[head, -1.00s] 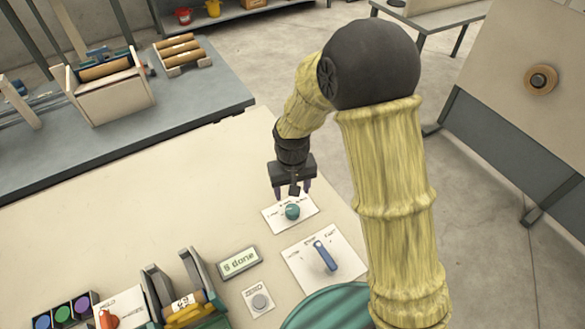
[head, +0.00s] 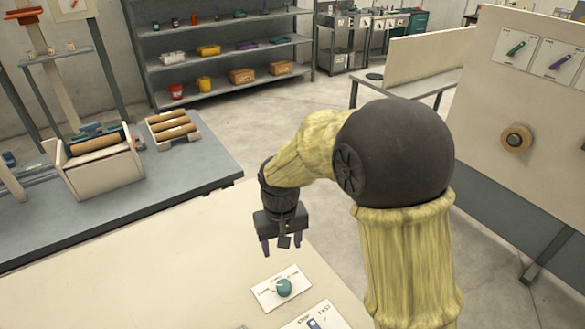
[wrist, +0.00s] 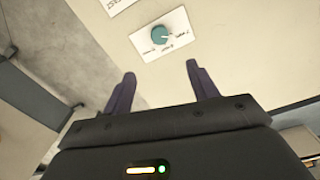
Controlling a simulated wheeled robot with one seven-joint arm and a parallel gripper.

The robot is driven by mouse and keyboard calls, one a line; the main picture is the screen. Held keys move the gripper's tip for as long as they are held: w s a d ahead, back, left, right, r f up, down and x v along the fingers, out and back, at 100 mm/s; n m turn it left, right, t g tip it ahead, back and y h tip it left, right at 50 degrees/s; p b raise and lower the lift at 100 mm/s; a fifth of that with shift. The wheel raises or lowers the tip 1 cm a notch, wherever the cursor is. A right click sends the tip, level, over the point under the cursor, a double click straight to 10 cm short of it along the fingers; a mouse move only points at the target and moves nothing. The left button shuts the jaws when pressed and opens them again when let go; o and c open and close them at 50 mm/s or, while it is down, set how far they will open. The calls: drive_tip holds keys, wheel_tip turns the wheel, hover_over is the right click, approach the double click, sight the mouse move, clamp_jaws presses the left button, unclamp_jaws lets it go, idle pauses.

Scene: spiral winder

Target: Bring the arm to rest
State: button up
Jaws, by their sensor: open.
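My gripper (head: 282,246) hangs above the near cream table, open and empty, with its two dark purple fingers apart. In the wrist view my gripper (wrist: 162,85) also shows nothing between its fingers. A teal knob (head: 284,288) on a white labelled plate lies on the table below and slightly in front of the gripper, apart from it. The teal knob (wrist: 160,35) shows beyond the fingertips in the wrist view. My arm is bent, with its yellow-sleeved links and dark round joint at the right of the head view.
A grey bench (head: 195,170) holds a cream box and rolls at left. Shelves (head: 225,68) stand behind. A board (head: 500,180) with a tape roll stands at right.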

drive_tip(key=s+d+r+m+t, duration=0.1)
drive_tip(key=s+d, duration=0.3)
drive_tip(key=d, duration=0.6)
drive_tip(key=s+d+r+m+t, duration=0.1)
drive_tip(key=s+d+m, duration=0.2)
drive_tip(key=d, duration=0.8)
drive_tip(key=shift+s+m+t+p, duration=0.3)
drive_tip(key=shift+s+p, duration=0.1)
drive_tip(key=shift+s, duration=0.5)
drive_tip(key=shift+c, duration=0.5)
